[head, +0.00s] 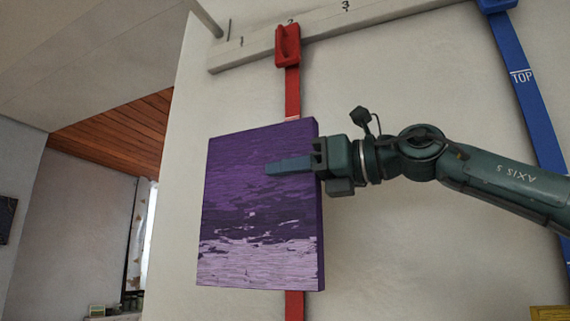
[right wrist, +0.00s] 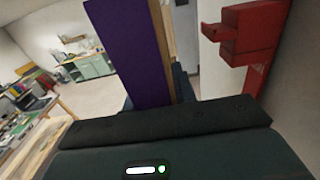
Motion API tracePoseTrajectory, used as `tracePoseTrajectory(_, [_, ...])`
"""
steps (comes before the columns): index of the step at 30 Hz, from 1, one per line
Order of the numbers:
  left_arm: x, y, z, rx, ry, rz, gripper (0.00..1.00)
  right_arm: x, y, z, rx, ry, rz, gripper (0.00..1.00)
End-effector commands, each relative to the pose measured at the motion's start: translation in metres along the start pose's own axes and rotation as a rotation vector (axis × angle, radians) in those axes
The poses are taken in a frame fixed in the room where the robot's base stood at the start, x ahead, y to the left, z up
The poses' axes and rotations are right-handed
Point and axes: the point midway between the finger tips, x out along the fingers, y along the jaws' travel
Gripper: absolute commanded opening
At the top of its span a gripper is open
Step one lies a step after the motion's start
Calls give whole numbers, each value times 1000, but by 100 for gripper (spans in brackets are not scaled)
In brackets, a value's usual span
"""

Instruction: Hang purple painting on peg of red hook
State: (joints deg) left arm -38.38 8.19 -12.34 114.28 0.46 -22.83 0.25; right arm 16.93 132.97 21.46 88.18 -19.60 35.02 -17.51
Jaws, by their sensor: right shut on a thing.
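The purple painting (head: 258,225) is a thick canvas, dark purple above and pale lilac below, held upright and nearly level in front of the wall. My right gripper (head: 300,163) is shut on its right edge, with one finger across the front. In the right wrist view the painting (right wrist: 128,45) shows edge-on. The red hook (head: 288,45) sits on the rail above the painting, at the number 2. Its red strap (head: 292,95) runs down behind the painting. The red hook (right wrist: 250,30) is right of the painting in the right wrist view, with a gap between them. My left gripper is not in view.
A pale numbered rail (head: 378,14) runs along the wall top. A blue hook (head: 496,5) with a blue strap (head: 528,85) is to the right, behind my right arm. A green cabinet (right wrist: 90,66) and a cluttered table (right wrist: 35,125) stand farther off.

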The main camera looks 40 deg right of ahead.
Motion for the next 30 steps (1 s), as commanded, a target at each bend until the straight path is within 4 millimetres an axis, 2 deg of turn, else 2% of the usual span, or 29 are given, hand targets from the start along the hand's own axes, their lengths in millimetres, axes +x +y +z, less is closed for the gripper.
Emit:
tracePoseTrajectory(7, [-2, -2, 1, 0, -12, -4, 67, 0, -16, 0, 2, -3, -1, 0])
tracePoseTrajectory(19, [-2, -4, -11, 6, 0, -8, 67, 0, -40, -2, 2, -2, 0, 0])
tracePoseTrajectory(30, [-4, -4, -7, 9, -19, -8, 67, 0, -62, -3, 2, -3, 0, 0])
